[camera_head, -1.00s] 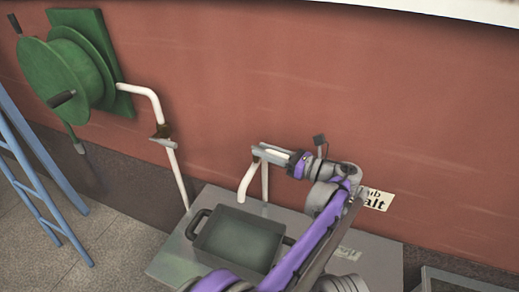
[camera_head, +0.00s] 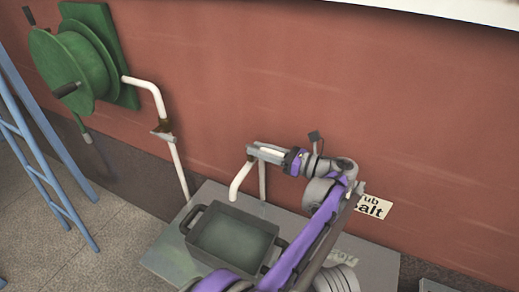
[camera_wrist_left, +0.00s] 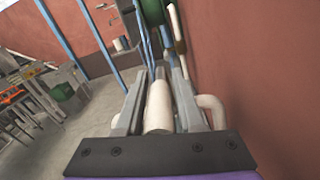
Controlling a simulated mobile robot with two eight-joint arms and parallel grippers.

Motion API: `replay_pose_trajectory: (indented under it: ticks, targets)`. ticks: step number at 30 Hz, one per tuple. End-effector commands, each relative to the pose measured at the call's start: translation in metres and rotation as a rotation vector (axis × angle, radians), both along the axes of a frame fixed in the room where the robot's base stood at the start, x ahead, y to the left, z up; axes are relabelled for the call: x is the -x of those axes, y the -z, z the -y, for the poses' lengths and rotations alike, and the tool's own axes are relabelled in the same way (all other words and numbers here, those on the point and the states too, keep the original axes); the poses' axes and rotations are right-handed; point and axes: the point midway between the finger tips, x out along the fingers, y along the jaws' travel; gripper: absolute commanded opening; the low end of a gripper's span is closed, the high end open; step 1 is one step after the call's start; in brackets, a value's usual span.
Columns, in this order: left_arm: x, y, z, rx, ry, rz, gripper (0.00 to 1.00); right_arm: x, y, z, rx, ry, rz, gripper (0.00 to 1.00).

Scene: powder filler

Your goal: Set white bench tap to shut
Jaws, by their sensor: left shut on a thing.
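The white bench tap (camera_head: 239,183) stands against the red wall, its curved spout hanging over a dark basin (camera_head: 240,216). My left gripper (camera_head: 257,152) is at the top of the tap. Its fingers are closed around a white cylindrical part, which looks like the tap's handle (camera_wrist_left: 158,106), lying lengthwise between the two fingers in the left wrist view. The curved white spout (camera_wrist_left: 212,106) shows just right of the fingers there. The fingers hide part of the tap's top. My right gripper is not in view.
A green hose reel (camera_head: 82,65) hangs on the wall at left, with another white pipe (camera_head: 178,170) below it. A blue ladder (camera_head: 42,165) stands at far left. The basin rests on a grey bench top (camera_head: 168,255). A sign (camera_head: 372,207) is on the wall behind my arm.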

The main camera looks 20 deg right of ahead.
Motion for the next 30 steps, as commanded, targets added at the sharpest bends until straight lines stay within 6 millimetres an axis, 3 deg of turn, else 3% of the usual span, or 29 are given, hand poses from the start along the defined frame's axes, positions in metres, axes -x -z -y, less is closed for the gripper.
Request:
replay_pose_trajectory:
  ticks: [7,8,12,23,30]
  targets:
    - [0.000,-0.001,0.000,-0.001,0.001,0.001,0.00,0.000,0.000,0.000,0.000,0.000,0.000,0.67]
    - [0.000,-0.001,0.000,-0.001,0.001,0.001,0.42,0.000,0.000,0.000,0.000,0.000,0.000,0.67]
    - [0.000,-0.001,0.000,-0.001,0.000,0.001,0.67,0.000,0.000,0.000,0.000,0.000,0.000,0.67]
    - [0.000,-0.005,0.000,0.000,0.000,0.000,0.67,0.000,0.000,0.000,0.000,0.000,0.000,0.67]
    - [0.000,-0.046,0.000,-0.001,0.001,0.001,0.67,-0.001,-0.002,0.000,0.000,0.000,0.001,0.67]
